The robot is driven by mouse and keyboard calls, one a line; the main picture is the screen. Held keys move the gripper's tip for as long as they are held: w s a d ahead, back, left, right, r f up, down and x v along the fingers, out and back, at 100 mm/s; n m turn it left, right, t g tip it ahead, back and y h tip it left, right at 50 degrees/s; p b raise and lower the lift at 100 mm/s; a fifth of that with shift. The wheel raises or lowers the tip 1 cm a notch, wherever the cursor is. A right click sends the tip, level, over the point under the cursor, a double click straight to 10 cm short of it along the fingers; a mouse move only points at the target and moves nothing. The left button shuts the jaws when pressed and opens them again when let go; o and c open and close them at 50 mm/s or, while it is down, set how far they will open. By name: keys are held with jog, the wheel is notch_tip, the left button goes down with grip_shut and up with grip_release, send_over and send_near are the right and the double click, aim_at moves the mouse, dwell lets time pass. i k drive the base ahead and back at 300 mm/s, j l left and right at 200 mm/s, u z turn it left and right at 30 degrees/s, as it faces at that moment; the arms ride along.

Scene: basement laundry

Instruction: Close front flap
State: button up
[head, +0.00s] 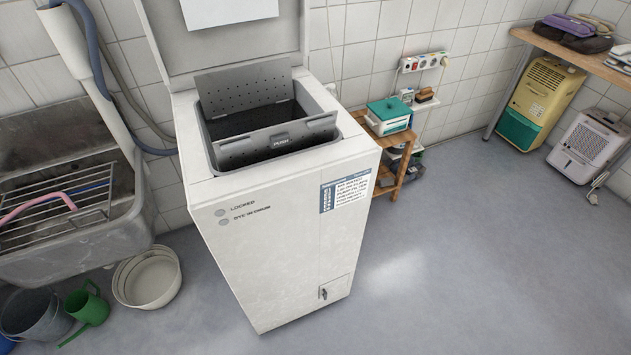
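A white top-loading washer (274,248) stands at the centre of the head view with its outer lid (170,40) raised at the back. Inside the top opening is a grey metal drum with two perforated flaps. The front flap (245,151), marked PUSH, is on the near side of the opening and stands up at a tilt. The back flap (243,86) stands raised on the far side. A dark gap between the flaps shows the drum interior. The flaps are apart, not touching. My gripper is not in view.
A grey sink (119,215) with a wire rack is on the left. A white basin (148,280), a green watering can (90,306) and a bucket (36,318) sit on the floor there. A small wooden shelf (391,183) stands right of the washer.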

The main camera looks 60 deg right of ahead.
aim_at(242, 151)
jog(key=z, duration=1.75)
jog(key=j+u, duration=0.65)
jog(key=k+l, duration=0.05)
jog(key=l, duration=0.05)
